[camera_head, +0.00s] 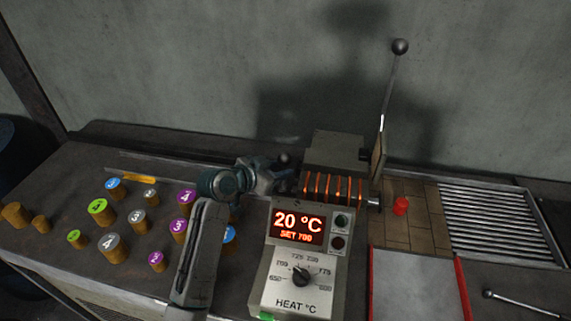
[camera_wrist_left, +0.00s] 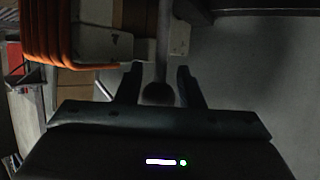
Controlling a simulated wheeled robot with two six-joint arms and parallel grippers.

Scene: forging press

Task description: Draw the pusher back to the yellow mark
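The pusher's dark round knob (camera_head: 285,158) shows just beyond my left gripper (camera_head: 280,171) in the head view, at the left of the coil. In the left wrist view the knob (camera_wrist_left: 158,93) and its grey rod (camera_wrist_left: 162,45) lie between the two fingers of my left gripper (camera_wrist_left: 158,84). The fingers are apart, with a gap on each side of the knob. A yellow mark (camera_head: 138,179) lies on the bench to the left, near a thin rail. My wrist hides part of the rail and the pusher. My right gripper is not in view.
Several numbered billets (camera_head: 111,246) stand on the bench at left. The heater box (camera_head: 290,285) reads 20 °C, set 700, in front of the orange coil (camera_head: 331,190). A tall lever (camera_head: 392,90) rises at right. A red piece (camera_head: 401,205) sits on bricks beside a grate (camera_head: 495,225).

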